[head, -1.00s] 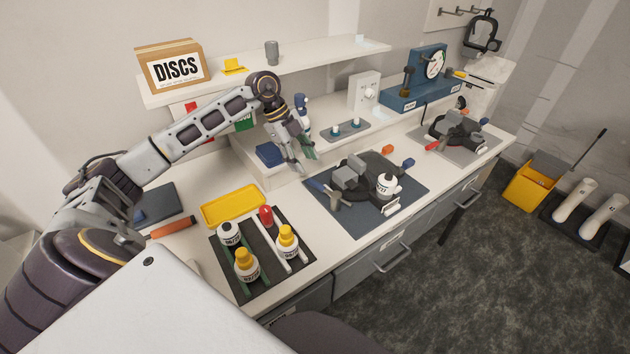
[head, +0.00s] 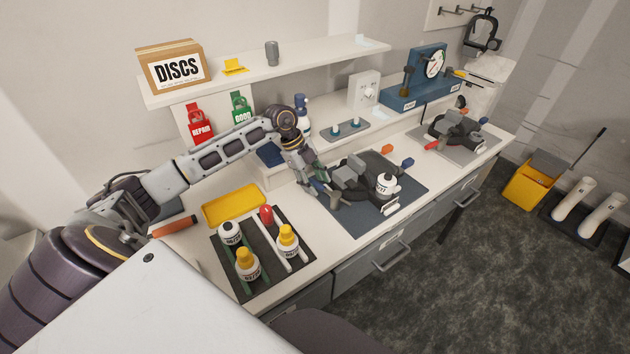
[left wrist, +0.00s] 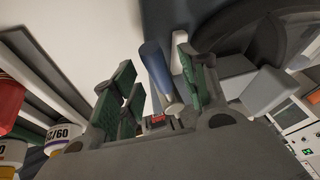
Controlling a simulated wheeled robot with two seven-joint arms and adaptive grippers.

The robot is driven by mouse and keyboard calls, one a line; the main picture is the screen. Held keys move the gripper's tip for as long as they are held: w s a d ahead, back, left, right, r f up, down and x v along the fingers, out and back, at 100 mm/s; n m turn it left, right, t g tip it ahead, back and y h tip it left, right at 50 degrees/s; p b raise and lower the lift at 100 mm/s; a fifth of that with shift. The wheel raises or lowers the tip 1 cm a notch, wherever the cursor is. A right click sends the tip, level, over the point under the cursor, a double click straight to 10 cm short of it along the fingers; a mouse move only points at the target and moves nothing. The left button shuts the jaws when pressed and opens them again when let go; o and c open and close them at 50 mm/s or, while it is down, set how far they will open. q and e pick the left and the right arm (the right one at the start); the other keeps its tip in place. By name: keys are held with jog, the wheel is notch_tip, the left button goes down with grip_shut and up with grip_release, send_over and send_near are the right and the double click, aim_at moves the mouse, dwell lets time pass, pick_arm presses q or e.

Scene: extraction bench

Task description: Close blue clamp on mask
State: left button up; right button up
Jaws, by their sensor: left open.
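The dark mask (head: 372,167) with grey blocks lies on a blue-grey mat (head: 408,187) on the bench. A blue clamp lever (left wrist: 152,62) sticks out at the mask's left side; in the head view my gripper largely covers it. My left gripper (head: 310,182) is low at the mask's left edge. In the left wrist view its green-padded fingers (left wrist: 157,85) are apart, with the blue lever between them. I cannot tell whether either pad touches the lever. My right gripper is not in view.
A white canister (head: 386,183) is on the mask's front side. A black tray (head: 222,262) with several bottles and a yellow tray (head: 234,204) stand to the left. A second mask (head: 456,130) lies further right. A raised shelf (head: 300,60) runs behind.

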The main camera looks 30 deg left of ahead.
pick_arm(q)
grip_shut()
